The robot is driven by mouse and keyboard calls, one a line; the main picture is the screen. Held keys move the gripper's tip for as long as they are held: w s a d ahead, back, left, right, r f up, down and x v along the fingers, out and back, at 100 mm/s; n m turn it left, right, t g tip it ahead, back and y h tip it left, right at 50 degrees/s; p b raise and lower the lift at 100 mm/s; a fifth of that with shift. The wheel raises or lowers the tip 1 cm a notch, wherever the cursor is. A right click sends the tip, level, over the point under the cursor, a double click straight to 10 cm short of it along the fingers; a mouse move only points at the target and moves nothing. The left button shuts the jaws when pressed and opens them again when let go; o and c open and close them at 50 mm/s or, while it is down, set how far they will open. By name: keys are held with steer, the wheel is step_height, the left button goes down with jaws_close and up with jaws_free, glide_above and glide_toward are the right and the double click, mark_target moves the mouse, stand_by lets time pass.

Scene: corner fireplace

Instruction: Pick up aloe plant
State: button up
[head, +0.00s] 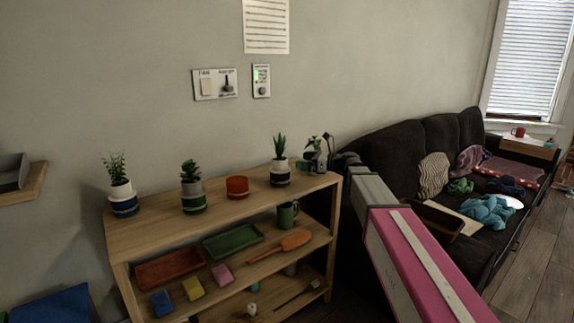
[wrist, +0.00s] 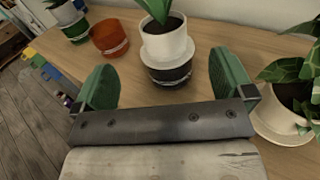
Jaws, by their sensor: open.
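The aloe plant has upright pointed green leaves (head: 279,146) and stands in a white pot with a dark lower band (head: 280,178), near the right end of the shelf top. In the wrist view its white pot (wrist: 166,46) is upright at the upper middle, and the leaf tips are cut off by the top edge. My gripper (wrist: 163,72) is open and empty, with its green fingers to the left and right of the pot in the picture. I see no finger touching the pot. In the head view my arm reaches in from the lower right towards the shelf's right end.
A leafy plant in a white pot (wrist: 283,110) stands close to my right finger. An orange-red pot (head: 237,187) and two more potted plants (head: 192,188) (head: 122,190) stand farther left on the wooden shelf (head: 165,232). Lower shelves hold trays and a green mug (head: 287,215).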

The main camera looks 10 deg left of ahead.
mark_target(280, 158)
steer(key=a, duration=0.3)
steer(key=w+a, duration=0.1)
steer(key=a, duration=0.6)
steer(key=shift+w+a+f, duration=0.3)
steer(key=c, duration=0.8)
